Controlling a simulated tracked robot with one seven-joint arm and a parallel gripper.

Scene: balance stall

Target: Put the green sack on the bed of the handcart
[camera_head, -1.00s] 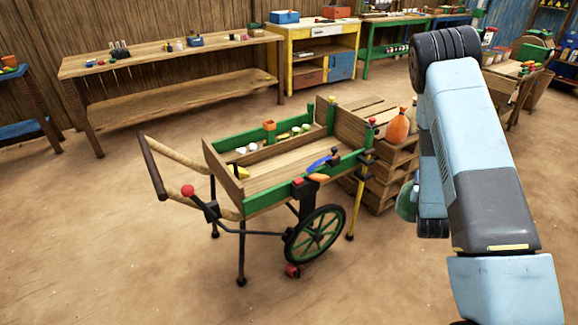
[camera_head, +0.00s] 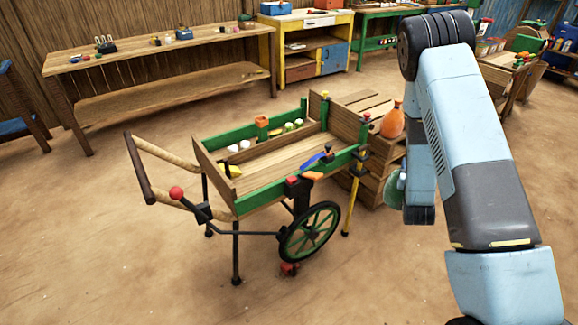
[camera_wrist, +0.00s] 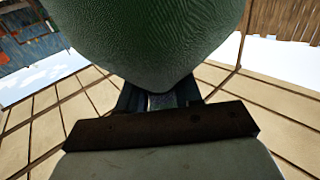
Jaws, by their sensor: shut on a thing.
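The green sack (camera_wrist: 155,40) fills the upper middle of the wrist view, between the fingers of my gripper (camera_wrist: 160,100). My gripper is shut on it. In the head view only a strip of the green sack (camera_head: 394,190) shows at the left of my arm; my arm hides the rest and the fingers. The handcart (camera_head: 262,190) stands left of my arm, with green side rails and a green-spoked wheel. Its wooden bed has a wide bare part. The sack is to the right of the cart and apart from it in the picture.
An orange sack (camera_head: 393,121) stands on stacked wooden crates (camera_head: 378,185) between the cart and my arm. Small items sit in the bed's far strip, and a blue-handled thing (camera_head: 316,161) lies at its near rail. A yellow post (camera_head: 352,205) rises at the cart's right corner.

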